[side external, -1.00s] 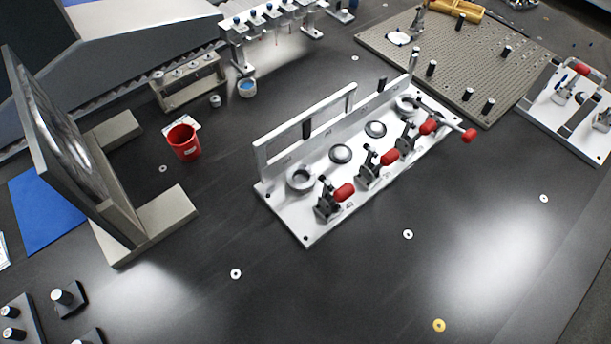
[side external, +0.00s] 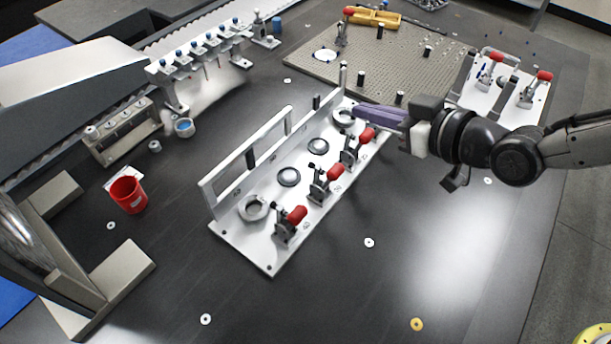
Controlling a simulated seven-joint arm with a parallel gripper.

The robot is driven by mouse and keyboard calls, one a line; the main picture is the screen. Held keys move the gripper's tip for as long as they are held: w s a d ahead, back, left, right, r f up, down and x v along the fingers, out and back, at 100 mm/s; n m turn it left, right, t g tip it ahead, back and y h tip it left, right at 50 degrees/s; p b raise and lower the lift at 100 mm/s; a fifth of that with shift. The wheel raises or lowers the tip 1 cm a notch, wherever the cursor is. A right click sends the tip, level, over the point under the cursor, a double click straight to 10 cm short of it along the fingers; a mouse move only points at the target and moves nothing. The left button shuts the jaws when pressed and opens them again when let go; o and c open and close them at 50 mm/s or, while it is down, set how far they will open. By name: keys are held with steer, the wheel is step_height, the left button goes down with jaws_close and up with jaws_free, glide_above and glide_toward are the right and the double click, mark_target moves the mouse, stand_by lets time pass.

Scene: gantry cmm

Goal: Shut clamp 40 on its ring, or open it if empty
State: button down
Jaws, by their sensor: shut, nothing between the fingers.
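The white clamp fixture (side external: 242,242) stands mid-table with a raised back rail. Three red-handled toggle clamps show along its front: near (side external: 292,222), middle (side external: 325,181) and far (side external: 356,147). Their number labels are too small to read, so I cannot tell which is 40. A grey ring (side external: 254,208) sits at the near end and another ring (side external: 343,116) at the far end. Two round grey pieces (side external: 288,177) (side external: 318,147) lie between. My gripper (side external: 362,112), with purple fingers, is shut and empty, its tips beside the far ring.
A red cup (side external: 128,195) and a small rack (side external: 124,136) stand left. A perforated plate (side external: 300,64) with posts lies behind. Another white clamp plate (side external: 505,106) is at the right, behind my arm. The front table is mostly clear, with scattered washers (side external: 369,242).

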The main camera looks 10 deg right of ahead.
mark_target(299, 213)
steer(key=s+a+f+n+g, duration=0.3)
steer(key=s+a+f, duration=0.5)
steer(key=a+f, duration=0.15)
steer(key=shift+y, duration=0.3)
steer(key=w+a+f, duration=0.1)
steer(key=f, duration=0.1)
steer(key=w+a+f, duration=0.1)
steer(key=w+f, duration=0.1)
steer(key=f, duration=0.1)
steer(key=w+a+f, duration=0.1)
steer(key=f, duration=0.1)
steer(key=shift+w+a+f, duration=0.15)
steer(key=shift+w+f, duration=0.15)
steer(key=shift+f, duration=0.1)
steer(key=shift+s+d+f, duration=0.3)
steer(key=shift+s+d+f, duration=0.1)
steer(key=shift+s+d, duration=0.1)
